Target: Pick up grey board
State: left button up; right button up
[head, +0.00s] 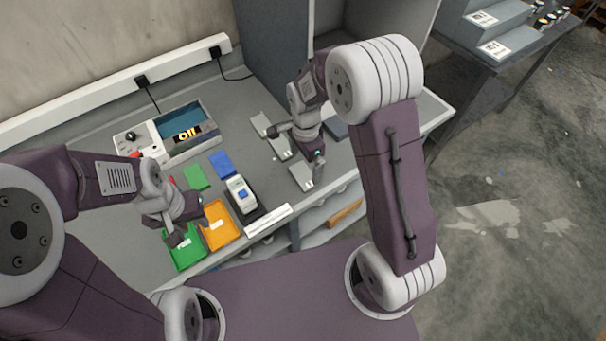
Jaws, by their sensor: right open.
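Light grey flat pieces lie on the bench near my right gripper (296,157): a strip (261,123) at its left, and a piece (301,177) near the bench's front edge beside one finger. I cannot tell which is the grey board. My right gripper's fingers are spread wide, with nothing seen held between them. Its wrist hides part of the bench there. My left gripper (188,230) hangs over the green tray (187,257), its fingers apart and apparently empty.
An orange tray (220,236), a green board (196,177), a blue board (221,164) and a white-and-black device (241,194) sit left of the grey pieces. An oil bath unit (181,134) stands behind. A tall grey cabinet (270,55) bounds the back.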

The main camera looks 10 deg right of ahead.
aim_at(304, 175)
jog(key=shift+w+a+f, duration=0.25)
jog(key=shift+f, duration=0.25)
jog(key=f, duration=0.4)
jog(key=shift+s+d+f+p, duration=0.15)
jog(key=shift+s+f+p, duration=0.05)
jog(key=shift+f+p, duration=0.2)
jog(key=shift+w+f, duration=0.15)
jog(key=c, duration=1.1)
